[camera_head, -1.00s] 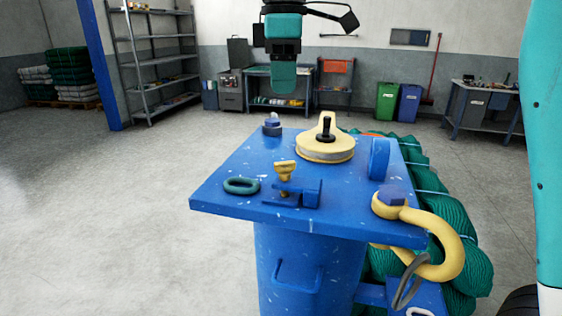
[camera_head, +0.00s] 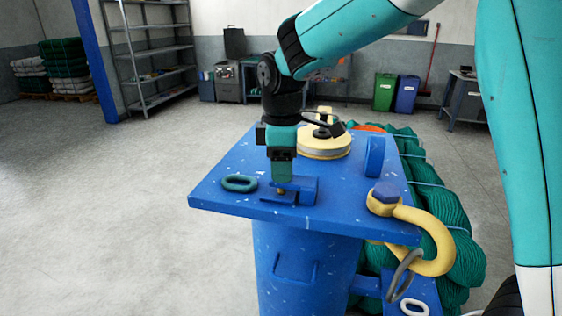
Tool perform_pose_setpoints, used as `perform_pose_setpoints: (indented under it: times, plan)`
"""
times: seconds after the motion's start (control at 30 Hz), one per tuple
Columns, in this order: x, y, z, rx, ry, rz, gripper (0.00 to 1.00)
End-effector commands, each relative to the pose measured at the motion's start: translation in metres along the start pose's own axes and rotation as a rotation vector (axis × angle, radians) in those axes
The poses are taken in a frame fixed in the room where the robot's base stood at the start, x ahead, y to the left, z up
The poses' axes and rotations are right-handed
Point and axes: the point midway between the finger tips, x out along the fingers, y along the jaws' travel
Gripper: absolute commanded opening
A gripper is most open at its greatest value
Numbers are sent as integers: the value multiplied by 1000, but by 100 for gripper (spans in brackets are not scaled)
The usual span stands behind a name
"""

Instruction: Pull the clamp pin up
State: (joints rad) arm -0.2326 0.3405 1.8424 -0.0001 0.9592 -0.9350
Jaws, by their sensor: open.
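The clamp (camera_head: 306,189) is a small blue block with a slot, fixed near the front edge of the blue table (camera_head: 225,205).
A teal ring (camera_head: 239,183) lies left of the clamp. A yellow round-based piece (camera_head: 323,144) stands behind it, and a blue upright plate (camera_head: 374,156) is to the right. A large yellow shackle (camera_head: 440,240) hangs at the right edge. Green nets (camera_head: 445,200) are beyond.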

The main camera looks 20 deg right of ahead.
Motion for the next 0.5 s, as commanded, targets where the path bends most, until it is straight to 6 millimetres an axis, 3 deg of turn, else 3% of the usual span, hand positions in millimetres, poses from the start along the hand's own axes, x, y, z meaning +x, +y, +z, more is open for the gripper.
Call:
perform_pose_setpoints:
  times: [0.27, 0.5]
  plan:
    - [2, 0, 0, -1, 0, 0, 52]
    - [1, 0, 0, 0, 0, 1, 0]
